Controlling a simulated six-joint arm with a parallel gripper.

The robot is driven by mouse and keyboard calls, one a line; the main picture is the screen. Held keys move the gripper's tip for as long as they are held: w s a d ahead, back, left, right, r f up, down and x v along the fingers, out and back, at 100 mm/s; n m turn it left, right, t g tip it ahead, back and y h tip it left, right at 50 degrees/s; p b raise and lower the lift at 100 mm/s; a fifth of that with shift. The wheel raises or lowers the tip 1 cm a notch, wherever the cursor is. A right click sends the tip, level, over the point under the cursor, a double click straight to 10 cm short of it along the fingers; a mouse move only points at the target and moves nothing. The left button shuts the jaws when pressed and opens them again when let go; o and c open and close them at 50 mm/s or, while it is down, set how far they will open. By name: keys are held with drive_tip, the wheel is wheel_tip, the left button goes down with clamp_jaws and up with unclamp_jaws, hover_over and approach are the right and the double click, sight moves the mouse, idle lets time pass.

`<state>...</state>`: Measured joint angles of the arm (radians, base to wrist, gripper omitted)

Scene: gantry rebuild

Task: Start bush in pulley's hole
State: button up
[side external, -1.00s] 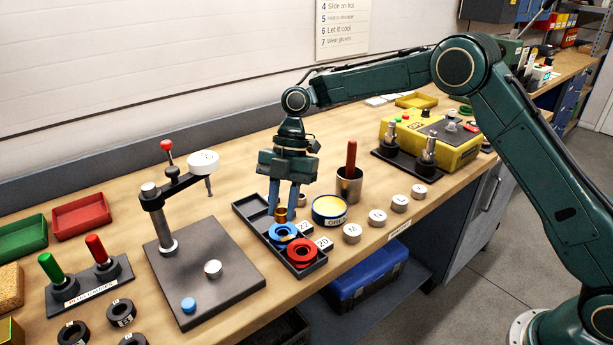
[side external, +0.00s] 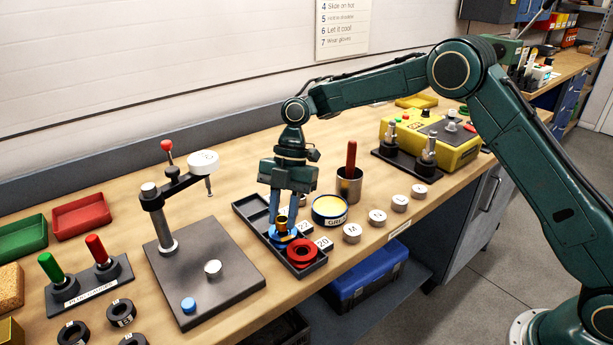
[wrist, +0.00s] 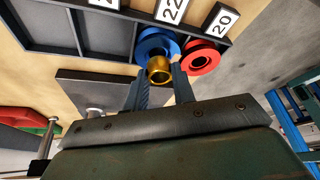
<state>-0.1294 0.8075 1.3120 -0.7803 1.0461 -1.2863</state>
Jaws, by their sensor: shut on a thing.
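My gripper (side external: 283,222) is shut on a brass bush (side external: 281,225) and points down over the dark tray (side external: 240,209). The bush also shows between the fingertips in the wrist view (wrist: 159,73). The blue pulley (side external: 275,236) lies in the tray directly under the bush.
Number labels 22 and 20 (side external: 324,243) mark the tray's right side. A yellow-topped tin (side external: 330,208) and a cup with a red handle (side external: 349,187) stand close to the right. A press (side external: 162,220) on a dark plate stands to the left.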

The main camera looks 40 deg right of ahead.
drive_tip(key=shift+f, duration=0.75)
idle(0.4)
drive_tip(key=o, duration=1.1)
drive_tip(key=shift+c, duration=0.2)
drive_tip(key=shift+r, duration=0.1)
drive_tip(key=v, duration=0.7)
drive_tip(key=shift+r, duration=0.15)
drive_tip(key=shift+d+r, duration=0.1)
